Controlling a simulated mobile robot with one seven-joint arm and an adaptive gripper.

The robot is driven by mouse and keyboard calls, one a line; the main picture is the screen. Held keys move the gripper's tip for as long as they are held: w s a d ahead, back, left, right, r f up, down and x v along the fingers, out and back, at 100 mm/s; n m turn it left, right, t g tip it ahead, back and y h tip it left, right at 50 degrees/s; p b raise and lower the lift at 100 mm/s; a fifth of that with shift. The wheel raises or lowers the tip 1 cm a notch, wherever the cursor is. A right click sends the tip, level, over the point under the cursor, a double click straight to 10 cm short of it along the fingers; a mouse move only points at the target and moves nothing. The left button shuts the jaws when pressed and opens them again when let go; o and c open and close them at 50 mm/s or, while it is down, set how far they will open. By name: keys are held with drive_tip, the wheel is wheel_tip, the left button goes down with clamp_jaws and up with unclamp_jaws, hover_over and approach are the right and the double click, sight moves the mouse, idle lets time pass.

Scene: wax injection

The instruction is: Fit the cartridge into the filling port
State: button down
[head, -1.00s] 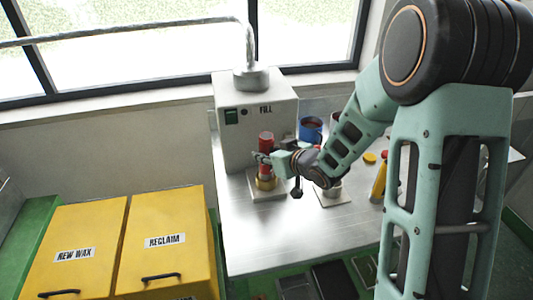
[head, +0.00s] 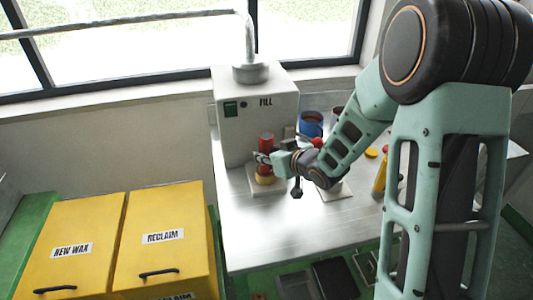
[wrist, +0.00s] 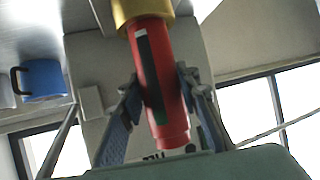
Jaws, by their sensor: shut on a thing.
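The red cartridge (head: 265,141) stands upright in front of the white filling machine. It also shows in the wrist view (wrist: 156,80), with a dark stripe along its side. My gripper (head: 264,159) is shut on it, one finger on each side in the wrist view (wrist: 158,97). The brass-yellow filling port (head: 265,179) sits directly below on a pale base plate (head: 257,189). In the wrist view the cartridge's far end meets the port's rim (wrist: 140,10) and looks lined up with it. How deep it sits inside is hidden.
The machine marked FILL (head: 255,130) stands close behind. A blue mug (head: 311,124), a yellow bottle (head: 380,178) and a pale pad (head: 336,193) are to the right. The front of the metal table (head: 270,235) is clear. Yellow bins (head: 165,255) stand left.

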drive_tip(key=shift+f, duration=0.15)
drive_tip(key=c, duration=1.4)
unclamp_jaws()
drive_tip(key=v, duration=1.2)
